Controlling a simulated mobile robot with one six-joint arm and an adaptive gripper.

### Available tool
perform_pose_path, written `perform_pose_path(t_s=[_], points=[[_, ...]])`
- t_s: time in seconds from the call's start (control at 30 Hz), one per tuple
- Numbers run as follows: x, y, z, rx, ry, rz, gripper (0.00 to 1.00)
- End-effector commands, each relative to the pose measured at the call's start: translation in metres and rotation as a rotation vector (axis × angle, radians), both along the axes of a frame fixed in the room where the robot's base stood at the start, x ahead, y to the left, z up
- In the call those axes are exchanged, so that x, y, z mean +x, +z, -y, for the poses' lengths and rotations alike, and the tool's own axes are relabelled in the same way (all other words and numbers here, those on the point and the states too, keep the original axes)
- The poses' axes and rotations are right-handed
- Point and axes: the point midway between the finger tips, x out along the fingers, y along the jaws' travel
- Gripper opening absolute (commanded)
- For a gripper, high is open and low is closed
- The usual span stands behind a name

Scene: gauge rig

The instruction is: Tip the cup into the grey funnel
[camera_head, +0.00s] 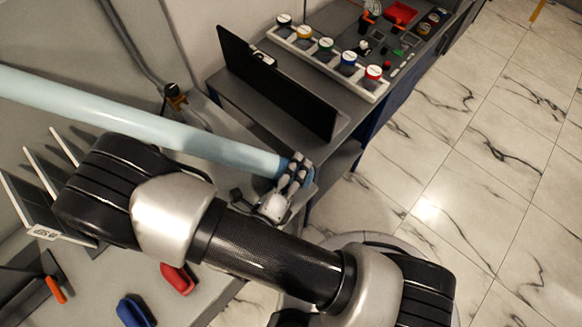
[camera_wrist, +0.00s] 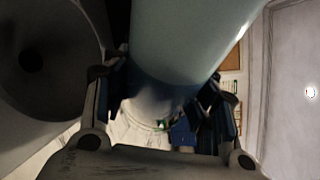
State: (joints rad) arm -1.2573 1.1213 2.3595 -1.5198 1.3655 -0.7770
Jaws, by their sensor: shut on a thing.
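A pale blue cylinder (camera_head: 140,122), the only cup-like thing I make out, runs from the left edge to my gripper (camera_head: 292,178) in the head view. In the wrist view the cylinder (camera_wrist: 185,42) comes down between the fingers of my gripper (camera_wrist: 168,98), which is shut on it. Its dark blue end is partly hidden by the fingers; I cannot see into it. The grey funnel (camera_wrist: 62,78), round with a dark hole, shows dimly at upper left in the wrist view, beside the cylinder and apart from the fingers. I cannot make out the funnel in the head view.
A dark upright panel (camera_head: 275,82) stands on the bench beyond my gripper. Behind it is a white rack (camera_head: 378,93) with several coloured-lid jars. A red piece (camera_head: 177,279) and a blue piece (camera_head: 135,312) lie at lower left. Marble floor (camera_head: 470,190) is clear at right.

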Motion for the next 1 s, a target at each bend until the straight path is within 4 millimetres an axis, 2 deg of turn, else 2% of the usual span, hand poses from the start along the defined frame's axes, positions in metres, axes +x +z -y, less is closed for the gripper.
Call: perform_pose_path(t_s=[0.1,0.37,0.7,1.0], points=[[0.0,0.002,-0.001,-0.148,0.001,-0.012,0.29],[0.0,0.01,-0.005,-0.372,0.0,-0.03,0.29],[0.001,0.02,-0.011,-0.564,-0.001,-0.045,0.29],[0.001,0.024,-0.014,-0.653,0.001,-0.053,0.29]])
